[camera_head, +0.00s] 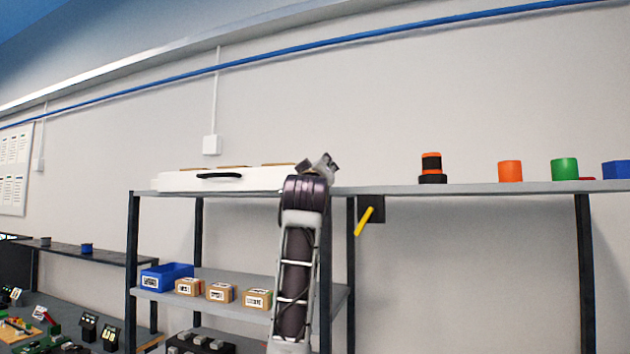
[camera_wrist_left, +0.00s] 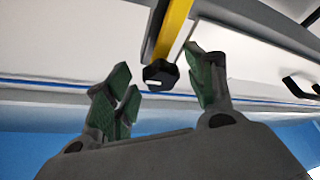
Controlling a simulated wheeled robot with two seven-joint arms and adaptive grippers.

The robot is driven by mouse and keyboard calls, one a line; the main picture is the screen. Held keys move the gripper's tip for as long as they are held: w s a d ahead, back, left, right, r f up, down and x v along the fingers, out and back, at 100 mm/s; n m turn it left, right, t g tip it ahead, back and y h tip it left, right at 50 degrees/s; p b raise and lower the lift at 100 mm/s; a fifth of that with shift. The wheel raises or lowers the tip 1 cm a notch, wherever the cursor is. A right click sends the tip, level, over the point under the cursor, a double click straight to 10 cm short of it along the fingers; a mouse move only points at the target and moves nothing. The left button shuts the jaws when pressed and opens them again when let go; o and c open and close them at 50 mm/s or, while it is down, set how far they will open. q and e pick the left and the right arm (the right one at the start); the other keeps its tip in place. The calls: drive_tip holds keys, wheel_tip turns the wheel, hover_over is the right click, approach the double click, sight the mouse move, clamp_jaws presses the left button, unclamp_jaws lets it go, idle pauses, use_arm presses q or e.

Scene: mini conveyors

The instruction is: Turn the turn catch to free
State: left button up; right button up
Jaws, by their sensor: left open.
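The turn catch (camera_head: 363,222) is a yellow lever on a dark plate (camera_head: 377,203) under the shelf edge. In the head view it slants, its upper end leaning right. In the left wrist view a yellow bar (camera_wrist_left: 174,28), which looks like the same lever, comes down from the top edge. A black block (camera_wrist_left: 160,74) shows at its end, between the fingertips in the picture. My left gripper (camera_head: 320,166) is open, and in the head view it is up and left of the lever. Its green-padded fingers show in the wrist view (camera_wrist_left: 158,66). I cannot tell whether they touch the lever.
A white case (camera_head: 175,181) with a black handle lies on the top shelf (camera_head: 480,188), just left of my gripper. Orange, green and blue pieces stand to the right. A blue bin (camera_head: 166,277) and small boxes sit on the lower shelf. Open space lies below the lever.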

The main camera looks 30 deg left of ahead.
use_arm(q)
drive_tip(key=v, duration=1)
drive_tip(key=shift+s+d+f, duration=0.1)
idle(0.6)
